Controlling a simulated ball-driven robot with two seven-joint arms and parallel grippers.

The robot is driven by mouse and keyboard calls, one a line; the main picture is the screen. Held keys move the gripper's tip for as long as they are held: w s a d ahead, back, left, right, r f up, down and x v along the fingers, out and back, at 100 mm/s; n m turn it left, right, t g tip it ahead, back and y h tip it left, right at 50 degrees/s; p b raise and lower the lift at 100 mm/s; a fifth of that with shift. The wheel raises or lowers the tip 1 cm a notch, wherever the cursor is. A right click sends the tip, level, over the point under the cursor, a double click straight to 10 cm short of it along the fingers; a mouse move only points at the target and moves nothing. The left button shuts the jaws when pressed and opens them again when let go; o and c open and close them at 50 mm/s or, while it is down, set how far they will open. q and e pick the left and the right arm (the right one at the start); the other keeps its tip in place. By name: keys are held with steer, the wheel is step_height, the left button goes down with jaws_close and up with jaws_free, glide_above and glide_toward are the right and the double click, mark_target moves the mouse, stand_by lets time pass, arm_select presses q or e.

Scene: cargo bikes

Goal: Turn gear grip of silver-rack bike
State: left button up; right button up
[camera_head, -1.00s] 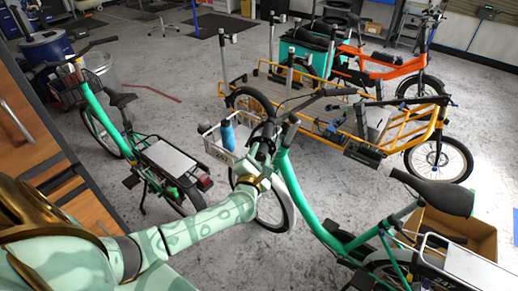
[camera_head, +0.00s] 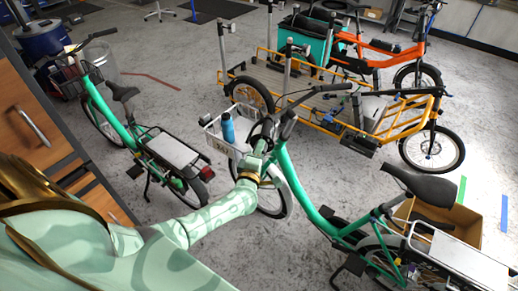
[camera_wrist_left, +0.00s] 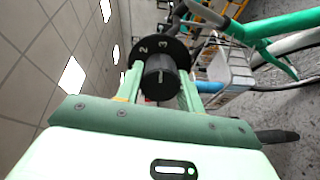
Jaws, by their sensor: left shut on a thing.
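The near green bike (camera_head: 310,205) stands in the middle and right, with a silver-topped rear rack (camera_head: 450,255) and a white front basket (camera_head: 216,142). My left gripper (camera_head: 262,148) is at its left handlebar end. In the left wrist view the black gear grip (camera_wrist_left: 161,84) sits between my two green fingers, and they are shut on it. A black dial (camera_wrist_left: 150,50) behind it shows the numbers 2 and 3. The grip's white line is visible on its end face. My right gripper is in neither current view.
A blue bottle (camera_head: 228,128) stands in the front basket. A second green bike (camera_head: 108,122) with a grey-topped rack is at the left. A yellow cargo bike (camera_head: 390,125) and an orange bike (camera_head: 390,60) stand behind. A wooden cabinet (camera_head: 40,125) is close on the left.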

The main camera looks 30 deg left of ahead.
arm_select(q)
steer(key=shift+f+m, duration=0.1)
steer(key=shift+m, duration=0.5)
steer(key=o, duration=1)
steer(key=p+v, duration=0.1)
steer(key=v, duration=1.5)
steer(key=shift+s+d, duration=0.1)
steer(key=shift+s, duration=0.1)
